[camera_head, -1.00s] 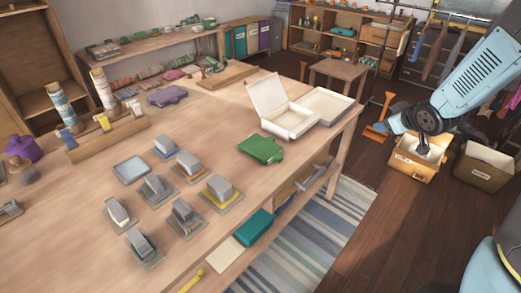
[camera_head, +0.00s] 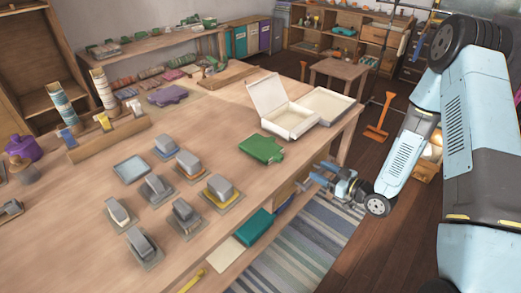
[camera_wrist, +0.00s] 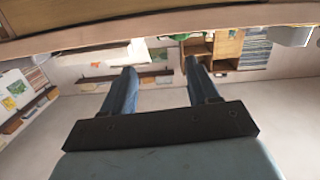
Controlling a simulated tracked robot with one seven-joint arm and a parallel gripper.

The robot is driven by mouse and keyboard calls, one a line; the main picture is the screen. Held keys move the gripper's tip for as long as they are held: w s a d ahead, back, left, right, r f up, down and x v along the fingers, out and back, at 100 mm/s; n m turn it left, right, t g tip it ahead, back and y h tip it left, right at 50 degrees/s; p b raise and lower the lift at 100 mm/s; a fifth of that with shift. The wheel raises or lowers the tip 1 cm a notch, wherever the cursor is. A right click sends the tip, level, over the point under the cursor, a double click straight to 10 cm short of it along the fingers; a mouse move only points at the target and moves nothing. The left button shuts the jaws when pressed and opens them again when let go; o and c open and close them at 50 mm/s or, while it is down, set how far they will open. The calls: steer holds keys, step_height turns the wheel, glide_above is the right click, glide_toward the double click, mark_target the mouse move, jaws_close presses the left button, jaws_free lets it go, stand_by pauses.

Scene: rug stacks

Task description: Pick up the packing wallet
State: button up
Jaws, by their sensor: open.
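A flat green wallet-like item (camera_head: 262,149) lies on the workbench (camera_head: 85,225) near its right edge, by the open white box. I cannot tell for sure that it is the packing wallet; a flat purple item (camera_head: 167,95) of similar shape lies further back. My gripper (camera_head: 312,175) is beside the bench's right edge, to the right of and below the green item in the head view, apart from it. In the wrist view my gripper (camera_wrist: 158,70) has its two fingers spread with nothing between them. The green item cannot be made out there.
An open white box (camera_head: 292,122) and a shallow tray (camera_head: 326,103) stand behind the green item. Several grey blocks on small bases fill the bench's middle. A teal item (camera_head: 253,226) sits below the bench's edge. A striped rug (camera_head: 300,255) covers the floor there.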

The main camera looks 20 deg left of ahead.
steer(key=s+f+y, duration=0.1)
steer(key=s, duration=0.1)
glide_toward(283, 159)
steer(key=x, duration=0.3)
steer(key=shift+w+a, duration=0.1)
steer(key=shift+w, duration=0.15)
steer(key=shift+s+x, duration=0.15)
steer(key=shift+x, duration=1.1)
steer(key=shift+s+x, duration=0.2)
steer(key=shift+x, duration=1.1)
steer(key=shift+a+r, duration=0.15)
steer(key=shift+r, duration=0.05)
steer(key=shift+c, duration=0.2)
jaws_close()
